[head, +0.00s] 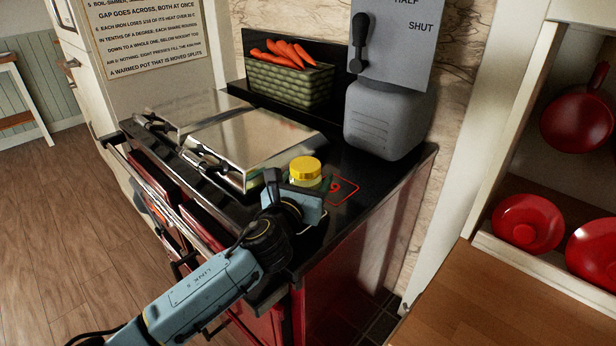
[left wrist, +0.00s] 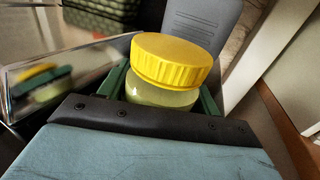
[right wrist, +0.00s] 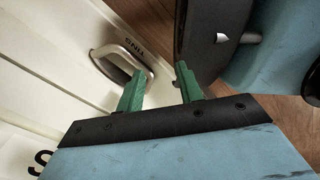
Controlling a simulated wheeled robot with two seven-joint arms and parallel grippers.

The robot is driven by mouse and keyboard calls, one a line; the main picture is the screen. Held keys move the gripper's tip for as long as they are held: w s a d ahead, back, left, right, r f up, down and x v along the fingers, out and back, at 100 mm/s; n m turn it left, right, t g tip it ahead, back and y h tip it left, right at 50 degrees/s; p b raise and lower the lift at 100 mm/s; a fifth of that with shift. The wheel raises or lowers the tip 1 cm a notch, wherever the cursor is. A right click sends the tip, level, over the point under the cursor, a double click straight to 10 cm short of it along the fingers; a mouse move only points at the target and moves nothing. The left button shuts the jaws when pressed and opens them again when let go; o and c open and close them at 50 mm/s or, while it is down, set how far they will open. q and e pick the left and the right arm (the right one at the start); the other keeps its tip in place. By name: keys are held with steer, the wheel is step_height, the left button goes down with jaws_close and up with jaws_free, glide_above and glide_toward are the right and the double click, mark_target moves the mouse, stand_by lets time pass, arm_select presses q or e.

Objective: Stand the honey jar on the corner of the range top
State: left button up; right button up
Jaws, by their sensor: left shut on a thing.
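The honey jar (head: 305,171) has a ribbed yellow lid and a pale, see-through body. It is upright at the near right part of the black range top (head: 385,174), beside a red-outlined square marked on the surface. My left gripper (head: 298,192) is shut around the jar's body, and its green fingers show on both sides of the jar (left wrist: 170,65) in the left wrist view. The jar's base is hidden by the gripper, so I cannot tell whether it touches the top. My right gripper (right wrist: 160,88) is open and empty near a white cabinet front.
Shiny hinged lids (head: 250,140) cover the range top left of the jar. A green basket of carrots (head: 290,82) and a grey box with a lever (head: 388,118) stand behind. Red pans sit in a shelf (head: 528,222) at right, above a wooden counter (head: 500,300).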

arm_select(q)
steer(key=shift+f, duration=0.1)
steer(key=o, duration=1.6)
steer(key=shift+f, duration=0.1)
steer(key=shift+s, duration=0.15)
steer(key=shift+v, duration=6.9)
steer(key=shift+a, duration=0.1)
